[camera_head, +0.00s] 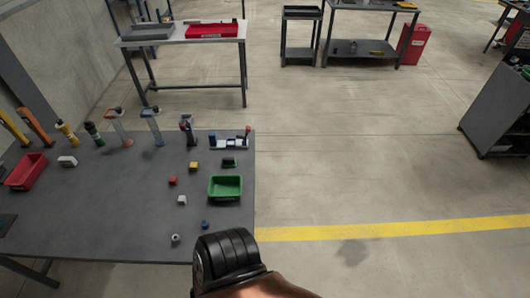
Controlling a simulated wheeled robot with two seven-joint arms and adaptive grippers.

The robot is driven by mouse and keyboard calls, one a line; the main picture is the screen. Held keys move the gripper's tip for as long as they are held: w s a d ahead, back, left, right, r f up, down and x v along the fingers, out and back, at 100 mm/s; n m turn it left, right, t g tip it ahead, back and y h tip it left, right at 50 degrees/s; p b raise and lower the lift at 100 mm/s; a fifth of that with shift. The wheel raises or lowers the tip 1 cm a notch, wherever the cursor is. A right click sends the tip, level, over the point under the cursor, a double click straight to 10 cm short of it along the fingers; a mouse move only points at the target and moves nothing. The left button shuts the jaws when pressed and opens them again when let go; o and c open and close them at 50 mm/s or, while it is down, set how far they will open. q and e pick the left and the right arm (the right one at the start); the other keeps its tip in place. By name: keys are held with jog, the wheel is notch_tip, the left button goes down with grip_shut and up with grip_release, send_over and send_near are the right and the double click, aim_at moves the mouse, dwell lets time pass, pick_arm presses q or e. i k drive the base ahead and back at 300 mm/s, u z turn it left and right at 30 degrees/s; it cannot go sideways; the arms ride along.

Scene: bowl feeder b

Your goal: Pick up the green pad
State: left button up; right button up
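A small dark green block-like piece (229,162) lies on the grey table behind a green bin (226,197). It is too small to tell for certain whether it is the green pad. A dark greenish flat thing (5,224) is cut off at the table's left edge. Neither of my grippers shows. A black rounded part of my own body with a copper-coloured link stands at the bottom, over the table's near right corner.
The grey table (110,215) also carries small yellow (194,166), red (172,181), white (181,200) and blue (204,224) pieces. A red bin (26,172) is at the left. Bottles and tools stand along the back edge. The table's front left is mostly clear.

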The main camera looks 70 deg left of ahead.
aim_at(227, 161)
jog(key=i, duration=1.6)
jog(key=u, duration=4.1)
jog(key=i, duration=1)
